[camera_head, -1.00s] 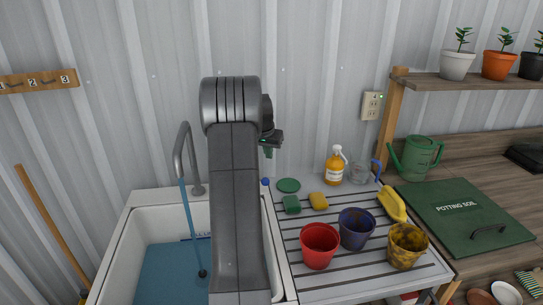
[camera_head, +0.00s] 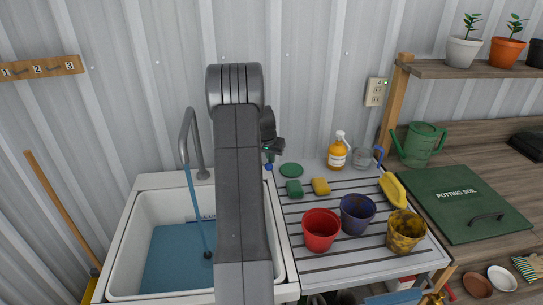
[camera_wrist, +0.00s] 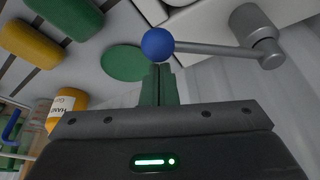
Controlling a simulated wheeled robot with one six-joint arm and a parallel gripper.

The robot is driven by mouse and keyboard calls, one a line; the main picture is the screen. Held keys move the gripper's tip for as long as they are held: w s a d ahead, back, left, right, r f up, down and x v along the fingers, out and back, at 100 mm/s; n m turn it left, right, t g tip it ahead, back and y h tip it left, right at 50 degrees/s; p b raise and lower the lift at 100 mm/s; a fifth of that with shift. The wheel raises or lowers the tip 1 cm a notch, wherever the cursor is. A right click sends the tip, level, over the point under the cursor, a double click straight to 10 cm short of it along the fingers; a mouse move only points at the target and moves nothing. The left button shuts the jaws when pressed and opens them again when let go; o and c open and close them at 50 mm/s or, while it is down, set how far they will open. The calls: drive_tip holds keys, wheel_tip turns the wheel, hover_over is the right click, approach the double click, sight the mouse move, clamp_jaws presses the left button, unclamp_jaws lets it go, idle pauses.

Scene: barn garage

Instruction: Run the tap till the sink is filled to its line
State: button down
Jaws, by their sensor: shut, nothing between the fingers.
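The white sink (camera_head: 124,262) stands at the left with blue water (camera_head: 175,262) in it. A blue stream (camera_head: 197,215) runs from the grey tap spout (camera_head: 190,125) into the water. Dark lettering (camera_head: 207,217) shows on the sink's back wall just above the water's far edge, partly hidden by my arm. The tap lever with its blue knob (camera_wrist: 157,44) is at the top of the wrist view; the knob also shows in the head view (camera_head: 268,167). My gripper (camera_wrist: 157,72) is shut and empty, its green fingertips close to the knob; contact cannot be told.
The slatted drainboard (camera_head: 290,226) right of the sink holds a red cup (camera_head: 320,230), a blue cup (camera_head: 357,214), a yellow cup (camera_head: 406,232), sponges (camera_head: 320,186) and an orange bottle (camera_head: 337,153). A wooden bench with a watering can (camera_head: 419,145) lies further right.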

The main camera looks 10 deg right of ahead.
drive_tip(key=shift+s+a+f+b, duration=0.1)
drive_tip(key=shift+b, duration=0.2)
drive_tip(key=m+b, duration=0.1)
drive_tip(key=s+a+m+b, duration=0.1)
drive_tip(key=b, duration=0.1)
drive_tip(key=s+a+m+h+b, duration=0.1)
drive_tip(key=b, duration=0.1)
drive_tip(key=shift+s+f+g, duration=0.2)
drive_tip(key=shift+f+g, duration=0.05)
drive_tip(key=shift+g, duration=0.05)
drive_tip(key=s+a+m+g+h+b, duration=0.1)
drive_tip(key=s+a+m+b, duration=0.2)
drive_tip(key=a+m+b, duration=0.2)
drive_tip(key=shift+s+a+r+m+g, duration=0.3)
drive_tip(key=shift+a+r+m+g, duration=0.15)
drive_tip(key=shift+a, duration=0.45)
drive_tip(key=shift+f, duration=0.1)
wheel_tip(320, 180, up, 10)
idle(0.4)
drive_tip(key=shift+f, duration=0.15)
